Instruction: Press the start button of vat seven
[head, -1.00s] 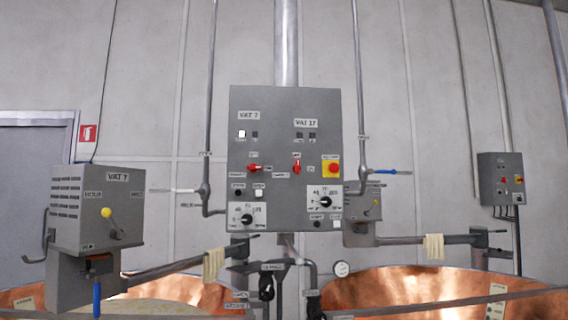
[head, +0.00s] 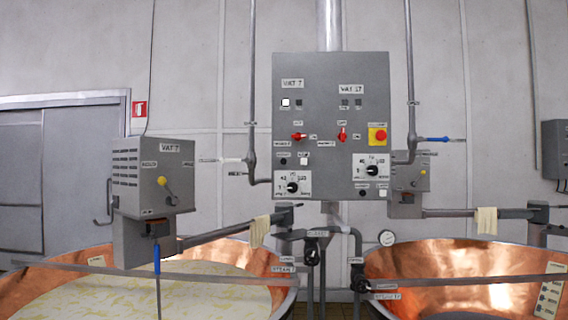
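The grey control panel (head: 331,66) hangs on the wall in the head view. Its left half carries the VAT 7 label (head: 292,84). Below are a lit white indicator (head: 285,102) and a dark one (head: 299,102), then a red switch (head: 298,137). Under the switch sit a black button (head: 283,161) and a white button (head: 304,161), above a dial (head: 292,187). The small labels over these buttons are too small to read, so I cannot tell which is start. My gripper is not in view.
The right half has the VAT 17 label (head: 351,89), its own red switch (head: 342,135) and a red stop button on yellow (head: 378,136). Copper vats (head: 282,302) (head: 400,262) and a rail (head: 215,272) stand in front. A VAT 7 motor box (head: 168,188) is left.

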